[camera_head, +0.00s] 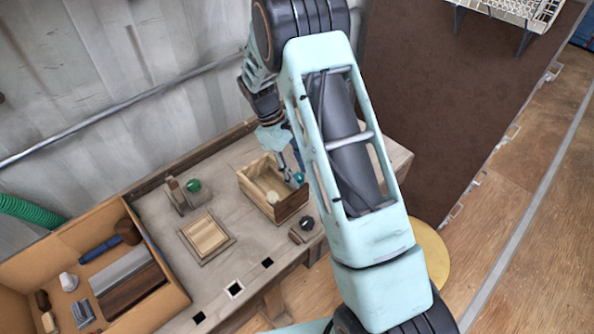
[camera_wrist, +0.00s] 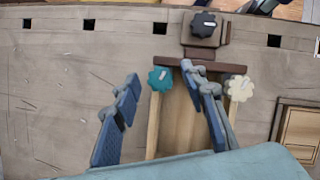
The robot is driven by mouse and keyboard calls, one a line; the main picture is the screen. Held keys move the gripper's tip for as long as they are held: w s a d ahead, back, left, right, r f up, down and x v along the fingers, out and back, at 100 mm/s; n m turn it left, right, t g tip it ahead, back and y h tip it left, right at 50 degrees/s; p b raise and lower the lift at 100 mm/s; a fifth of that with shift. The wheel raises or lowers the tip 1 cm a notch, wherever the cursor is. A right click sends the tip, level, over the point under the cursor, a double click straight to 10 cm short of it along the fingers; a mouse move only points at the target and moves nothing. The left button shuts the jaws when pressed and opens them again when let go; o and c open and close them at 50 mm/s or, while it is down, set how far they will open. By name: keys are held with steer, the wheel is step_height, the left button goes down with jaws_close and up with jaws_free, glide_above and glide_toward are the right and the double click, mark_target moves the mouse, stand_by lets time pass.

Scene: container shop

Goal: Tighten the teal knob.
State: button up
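The teal knob (camera_wrist: 160,79) is round with a lobed rim and a white mark. It sits at the end of one side wall of an open wooden box (camera_wrist: 152,132). In the head view the teal knob (camera_head: 299,178) is by the box's (camera_head: 258,204) right side, close under my gripper (camera_head: 292,170). In the wrist view my gripper (camera_wrist: 160,80) is open, with one blue finger left of the knob and one right of it. No contact with the knob shows; the height gap is hard to judge.
A cream knob (camera_wrist: 239,87) sits on the box's other side. A black knob (camera_wrist: 203,24) on a block (camera_head: 296,236) is near the bench's front edge. A green knob (camera_head: 194,185) stands farther left. A wooden frame (camera_head: 206,237) and a cardboard bin (camera_head: 168,262) are left.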

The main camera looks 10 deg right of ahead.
jaws_close()
steer(key=shift+m, duration=0.4)
steer(key=m+g+y+b, duration=0.1)
steer(key=m, duration=0.1)
steer(key=shift+w+d+m, duration=0.1)
steer(key=shift+w+m, duration=0.05)
steer(key=shift+m, duration=0.25)
steer(key=m+y, duration=0.1)
steer(key=m, duration=0.1)
steer(key=m+b, duration=0.1)
steer(key=m, duration=0.1)
steer(key=shift+d+m+g+y, duration=0.1)
steer(key=shift+m+g+y, duration=0.2)
steer(key=shift+y, duration=0.1)
steer(key=m+y, duration=0.1)
steer(key=m, duration=0.3)
steer(key=shift+d+y+b, duration=0.1)
steer(key=shift+y+b, duration=0.25)
steer(key=shift+y, duration=0.05)
steer(key=shift+d+m+t+y, duration=0.1)
steer(key=shift+m+t+y, duration=0.4)
steer(key=shift+m, duration=1.8)
